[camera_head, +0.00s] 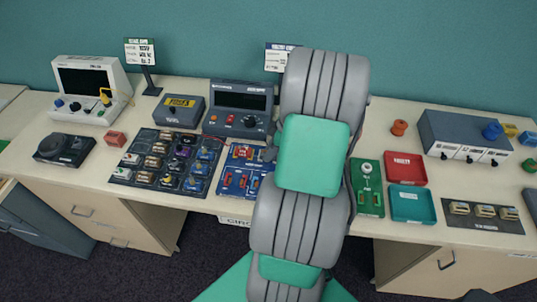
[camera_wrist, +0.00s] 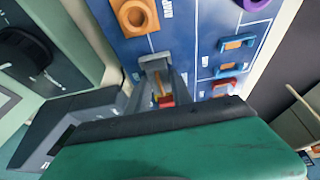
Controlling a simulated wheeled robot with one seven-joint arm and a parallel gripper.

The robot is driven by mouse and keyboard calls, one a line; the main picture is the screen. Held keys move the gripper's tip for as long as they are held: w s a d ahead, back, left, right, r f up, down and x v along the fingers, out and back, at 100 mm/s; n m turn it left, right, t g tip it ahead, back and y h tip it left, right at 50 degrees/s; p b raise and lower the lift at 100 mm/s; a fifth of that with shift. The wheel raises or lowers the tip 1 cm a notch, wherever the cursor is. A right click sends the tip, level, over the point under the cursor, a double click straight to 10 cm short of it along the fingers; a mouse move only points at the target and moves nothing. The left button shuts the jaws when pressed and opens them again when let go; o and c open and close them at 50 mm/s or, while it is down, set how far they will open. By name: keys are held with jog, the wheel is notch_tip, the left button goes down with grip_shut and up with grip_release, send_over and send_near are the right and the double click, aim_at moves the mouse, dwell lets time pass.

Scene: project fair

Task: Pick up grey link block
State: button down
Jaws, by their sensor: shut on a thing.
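The grey link block (camera_wrist: 153,61) shows in the wrist view at the tips of my gripper (camera_wrist: 158,79), over the blue board (camera_wrist: 190,42). My gripper is shut on it. The block is close to the board; I cannot tell whether it still touches it. In the head view my grey and green arm covers the right part of the blue board (camera_head: 238,165), and the block cannot be made out there.
A green board (camera_head: 368,203), red tray (camera_head: 406,169) and teal tray (camera_head: 413,205) lie right of my arm.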

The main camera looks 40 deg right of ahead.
jog(key=shift+r, duration=0.55)
jog(key=s+a+r, duration=0.4)
jog(key=s+r, duration=0.1)
jog(key=r, duration=0.2)
jog(key=s+a+r+b, duration=0.1)
jog(key=s+a+r, duration=0.3)
jog(key=s+r, duration=0.2)
notch_tip(320, 180, up, 2)
jog(key=shift+a, duration=0.2)
